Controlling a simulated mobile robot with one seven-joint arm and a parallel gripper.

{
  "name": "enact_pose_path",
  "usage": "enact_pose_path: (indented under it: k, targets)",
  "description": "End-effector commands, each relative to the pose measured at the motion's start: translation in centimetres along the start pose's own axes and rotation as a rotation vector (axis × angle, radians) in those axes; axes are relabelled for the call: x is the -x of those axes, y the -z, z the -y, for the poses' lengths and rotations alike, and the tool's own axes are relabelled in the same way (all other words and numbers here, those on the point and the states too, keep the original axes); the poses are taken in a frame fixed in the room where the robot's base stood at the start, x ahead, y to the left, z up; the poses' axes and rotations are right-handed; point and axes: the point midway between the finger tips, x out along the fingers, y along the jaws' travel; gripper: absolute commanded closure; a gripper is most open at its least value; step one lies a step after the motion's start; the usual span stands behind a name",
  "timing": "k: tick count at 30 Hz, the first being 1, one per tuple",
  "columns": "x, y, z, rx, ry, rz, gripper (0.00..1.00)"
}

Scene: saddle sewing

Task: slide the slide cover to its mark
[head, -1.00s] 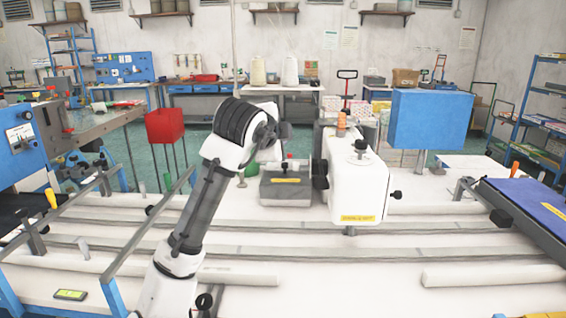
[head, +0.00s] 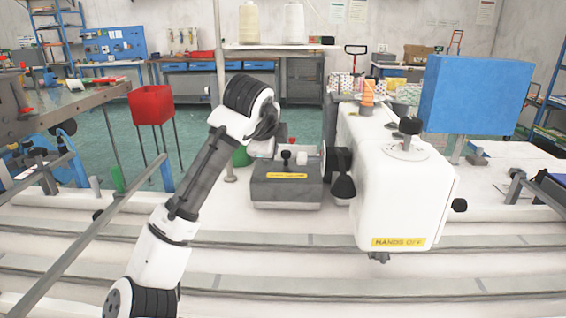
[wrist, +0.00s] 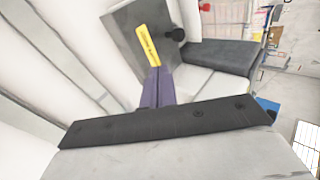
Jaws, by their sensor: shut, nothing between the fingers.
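A grey box-like unit (head: 287,192) with a yellow label on its front and a black knob on top stands left of the white sewing machine head (head: 400,190) in the head view. I take its top as the slide cover, but cannot be sure. In the wrist view a grey plate (wrist: 130,42) with a yellow label and a black knob shows at the top. My gripper (wrist: 155,72) is shut and empty, its dark violet fingers pointing at the label's lower end; contact cannot be told. In the head view the fingers are hidden or too small. No mark is readable.
A red box (head: 151,107) on thin legs stands to the left, and a large blue box (head: 474,94) to the right behind the machine. Long grey rails (head: 330,240) cross the white table in front. The machine's black knob (head: 343,186) sits close right of the grey unit.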

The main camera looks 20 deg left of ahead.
Motion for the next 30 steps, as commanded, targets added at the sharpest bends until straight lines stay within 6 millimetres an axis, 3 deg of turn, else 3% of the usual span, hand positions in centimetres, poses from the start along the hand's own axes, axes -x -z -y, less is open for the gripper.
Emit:
enact_pose_path:
  k: [8,19,24,30]
  targets:
    - [-2.5,0.0,-0.2,0.001,-0.002,-0.001,1.0]
    - [-10.3,0.0,-0.1,0.001,-0.002,0.0,1.0]
    - [-12.0,0.1,1.8,0.0,0.001,0.001,1.0]
    - [-13.1,0.1,2.4,0.0,0.001,0.0,1.0]
